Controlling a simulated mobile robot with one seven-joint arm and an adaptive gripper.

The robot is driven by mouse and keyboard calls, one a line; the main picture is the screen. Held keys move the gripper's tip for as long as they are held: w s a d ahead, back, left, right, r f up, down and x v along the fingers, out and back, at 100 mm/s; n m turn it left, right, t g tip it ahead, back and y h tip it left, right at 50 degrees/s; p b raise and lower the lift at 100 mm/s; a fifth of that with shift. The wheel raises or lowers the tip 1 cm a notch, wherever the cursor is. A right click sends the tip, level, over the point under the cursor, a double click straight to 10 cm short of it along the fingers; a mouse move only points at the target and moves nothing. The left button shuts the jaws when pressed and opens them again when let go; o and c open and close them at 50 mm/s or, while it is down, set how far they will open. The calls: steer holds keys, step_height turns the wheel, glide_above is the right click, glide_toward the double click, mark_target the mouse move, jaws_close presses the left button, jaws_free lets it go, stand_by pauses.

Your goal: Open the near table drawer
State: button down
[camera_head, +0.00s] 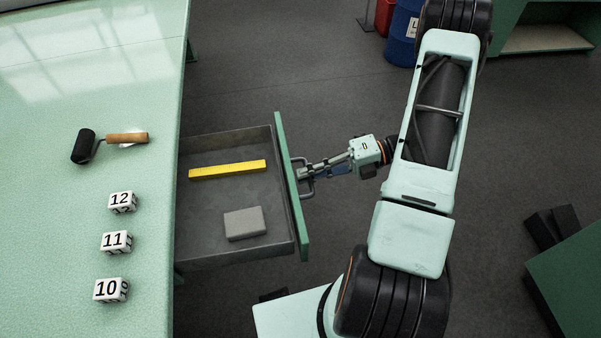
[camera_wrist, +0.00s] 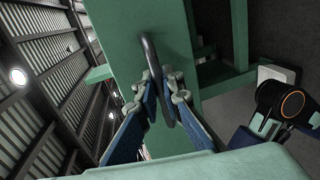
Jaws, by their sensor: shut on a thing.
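The near table drawer (camera_head: 215,215) stands pulled out from the right side of the green table (camera_head: 60,230). Its green front (camera_head: 291,188) carries a metal bar handle (camera_head: 305,178). A yellow bar (camera_head: 228,170) and a grey block (camera_head: 245,223) lie inside the drawer. My gripper (camera_head: 303,174) is shut on the handle, reaching it from the right. In the wrist view the dark curved handle (camera_wrist: 149,50) passes between the fingertips (camera_wrist: 163,90), in front of the green drawer front (camera_wrist: 175,22).
On the table top lie a paint roller (camera_head: 125,138) and white number cubes 12 (camera_head: 122,202), 11 (camera_head: 115,242) and 10 (camera_head: 110,290). A blue barrel (camera_head: 403,35) and a red container (camera_head: 384,15) stand at the back. A green unit (camera_head: 570,275) stands at lower right.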

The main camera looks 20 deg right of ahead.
steer(key=c, duration=2.1)
jaws_free()
steer(key=v, duration=1.2)
steer(key=shift+w, duration=0.1)
